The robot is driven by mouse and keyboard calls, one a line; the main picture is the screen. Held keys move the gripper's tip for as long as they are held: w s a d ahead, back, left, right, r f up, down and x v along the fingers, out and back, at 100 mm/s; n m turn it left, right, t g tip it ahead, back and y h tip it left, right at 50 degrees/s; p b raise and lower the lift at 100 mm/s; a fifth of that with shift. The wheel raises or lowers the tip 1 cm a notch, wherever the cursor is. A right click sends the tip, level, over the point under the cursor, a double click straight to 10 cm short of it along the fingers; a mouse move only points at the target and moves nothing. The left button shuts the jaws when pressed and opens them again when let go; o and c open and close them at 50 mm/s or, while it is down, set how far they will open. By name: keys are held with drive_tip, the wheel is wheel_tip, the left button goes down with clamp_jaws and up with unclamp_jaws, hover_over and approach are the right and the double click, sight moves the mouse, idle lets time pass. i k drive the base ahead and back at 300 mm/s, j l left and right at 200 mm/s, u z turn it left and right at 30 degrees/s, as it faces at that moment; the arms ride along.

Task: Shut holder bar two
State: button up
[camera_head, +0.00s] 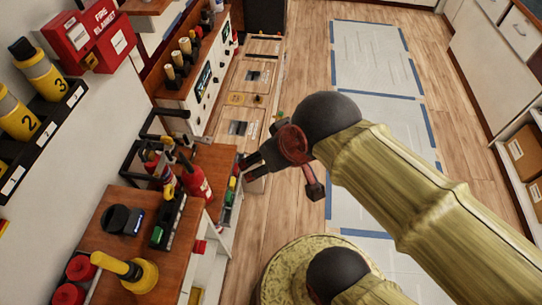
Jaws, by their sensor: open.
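My gripper (246,170) is in the middle of the view, pointing left, with its dark fingers apart and nothing seen between them. It is just right of a wooden-topped cabinet edge. Black bar-shaped frames stand left of it: one at the back (167,113) and one nearer (130,165). Red fire extinguishers (196,184) stand beside these frames, partly hiding them. I see no number on either frame, so I cannot tell which is holder bar two, or whether it is open or shut. The gripper appears apart from both.
A wall rack (48,130) holds yellow cylinders numbered 2 and 3. A red fire blanket box (90,40) hangs above. A yellow plunger-like object (135,272) and a black device (122,220) are on the near wooden top.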

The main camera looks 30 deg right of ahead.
sight(189, 137)
drive_tip(key=i+u, duration=0.15)
drive_tip(key=u, duration=0.2)
drive_tip(key=i+l+u, duration=0.15)
drive_tip(key=u, duration=0.2)
drive_tip(key=i+l+u, duration=0.15)
drive_tip(key=u, duration=0.2)
